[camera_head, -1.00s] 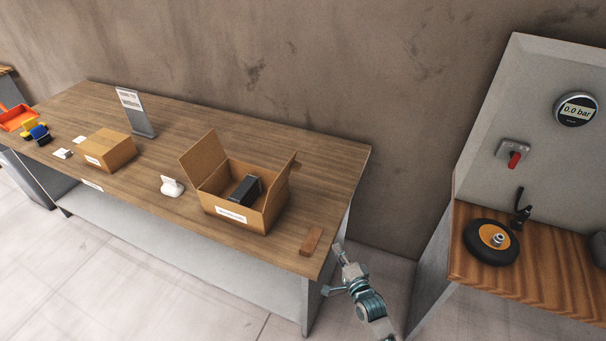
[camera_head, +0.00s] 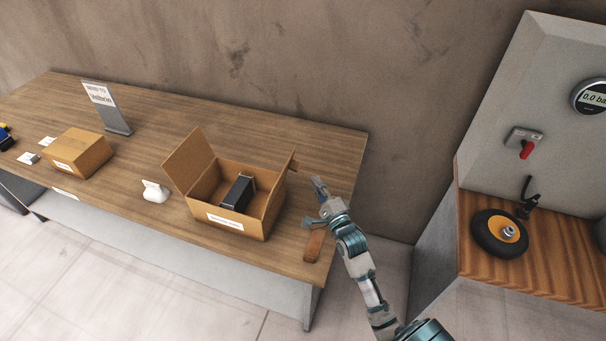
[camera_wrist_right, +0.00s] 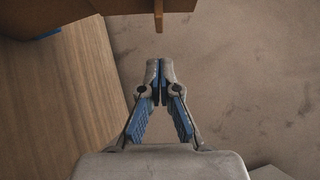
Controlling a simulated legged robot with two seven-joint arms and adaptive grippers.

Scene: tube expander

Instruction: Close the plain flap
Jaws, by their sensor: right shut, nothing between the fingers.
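The open cardboard box (camera_head: 243,221) stands on the wooden table with a dark block (camera_head: 238,192) inside. Its left flap (camera_head: 188,160) stands up and leans outward. Its right flap (camera_head: 277,190) also stands up, with a small tab at its top far corner. I cannot tell from the frames which flap is the plain one. My right gripper (camera_head: 318,185) is shut and empty, just right of the right flap and apart from it. In the wrist view the shut fingertips (camera_wrist_right: 160,68) point toward a brown cardboard edge (camera_wrist_right: 158,14). My left gripper is not in view.
A reddish-brown block (camera_head: 313,246) lies near the table's right front edge, beside my right arm. A closed box (camera_head: 79,152), a white dispenser-like item (camera_head: 155,191) and a sign (camera_head: 107,107) stand to the left. A bench with a wheel (camera_head: 499,234) is at right.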

